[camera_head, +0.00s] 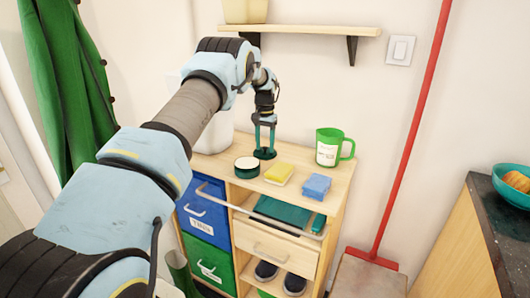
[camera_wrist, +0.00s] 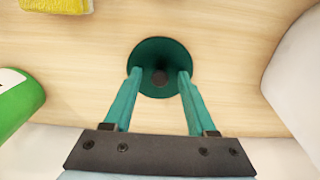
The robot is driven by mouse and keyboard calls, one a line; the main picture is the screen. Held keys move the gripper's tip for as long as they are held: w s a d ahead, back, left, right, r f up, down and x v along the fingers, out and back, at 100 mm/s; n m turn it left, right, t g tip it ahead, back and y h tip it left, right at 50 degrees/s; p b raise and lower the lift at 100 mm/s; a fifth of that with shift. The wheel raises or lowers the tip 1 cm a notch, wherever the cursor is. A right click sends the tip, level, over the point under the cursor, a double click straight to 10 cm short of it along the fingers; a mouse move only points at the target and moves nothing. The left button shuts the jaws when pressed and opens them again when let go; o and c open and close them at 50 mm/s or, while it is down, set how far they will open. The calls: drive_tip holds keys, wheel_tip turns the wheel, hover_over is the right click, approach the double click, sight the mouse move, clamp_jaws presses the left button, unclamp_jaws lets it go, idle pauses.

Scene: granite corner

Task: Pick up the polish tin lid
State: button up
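A dark green round piece, which looks like the polish tin lid (camera_head: 265,154), lies on the wooden cabinet top. In the wrist view the lid (camera_wrist: 160,48) shows as a green disc with a darker, brownish centre. My gripper (camera_head: 265,147) points down right over it. In the wrist view my gripper (camera_wrist: 160,76) has its two teal fingers apart, with their tips overlapping the disc's left and right sides. I cannot tell whether they touch it. A dark green tin with a pale top (camera_head: 247,166) stands just left of the lid, towards the front.
A white container (camera_head: 216,134) stands at the left. A wall shelf (camera_head: 300,30) hangs above. A red pole (camera_head: 412,130) leans at the right.

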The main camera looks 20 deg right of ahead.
clamp_jaws()
idle(0.5)
